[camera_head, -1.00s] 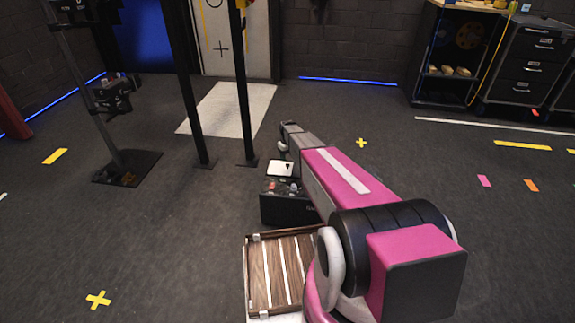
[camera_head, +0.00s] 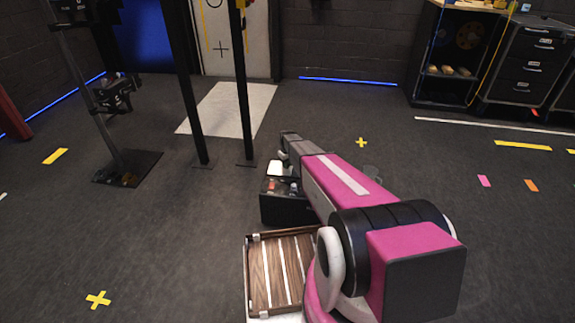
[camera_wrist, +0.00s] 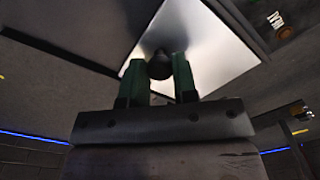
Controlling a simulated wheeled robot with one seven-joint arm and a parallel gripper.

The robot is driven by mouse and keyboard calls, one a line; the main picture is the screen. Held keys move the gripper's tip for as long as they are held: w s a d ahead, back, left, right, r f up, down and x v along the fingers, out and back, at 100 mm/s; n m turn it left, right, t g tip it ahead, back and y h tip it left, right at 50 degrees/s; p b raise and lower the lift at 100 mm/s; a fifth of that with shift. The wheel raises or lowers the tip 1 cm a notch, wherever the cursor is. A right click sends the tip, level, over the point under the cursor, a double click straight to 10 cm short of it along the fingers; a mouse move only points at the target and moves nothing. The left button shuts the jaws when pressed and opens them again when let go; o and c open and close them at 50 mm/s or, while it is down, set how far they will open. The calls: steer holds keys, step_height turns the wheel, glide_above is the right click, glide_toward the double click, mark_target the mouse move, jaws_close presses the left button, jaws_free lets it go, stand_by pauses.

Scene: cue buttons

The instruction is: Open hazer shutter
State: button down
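The hazer (camera_head: 287,208) is a low black box on the floor, in the middle of the head view. A pale plate, which I take as its shutter (camera_head: 275,168), shows at its top, partly behind my arm. In the wrist view the shutter (camera_wrist: 212,58) is a bright metal plate with a round black knob (camera_wrist: 160,66). My gripper (camera_wrist: 160,70) has its two green fingers on either side of the knob, which fills the gap between the tips; it looks shut on it. In the head view my arm hides much of the gripper and the hazer's right side.
A wooden slatted crate (camera_head: 283,270) stands just in front of the hazer. Two black posts (camera_head: 245,110) rise behind it to the left. A black stand (camera_head: 125,165) is farther left. The floor left of the hazer is clear.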

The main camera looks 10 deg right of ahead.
steer(key=s+d, duration=0.1)
steer(key=d, duration=0.2)
steer(key=s+d, duration=0.1)
steer(key=d, duration=0.3)
steer(key=s+d, duration=0.1)
steer(key=d, duration=0.2)
steer(key=shift+s+d, duration=0.25)
steer(key=shift+d, duration=0.05)
steer(key=c, duration=0.9)
jaws_free()
steer(key=shift+r, duration=0.1)
step_height(320, 180, up, 11)
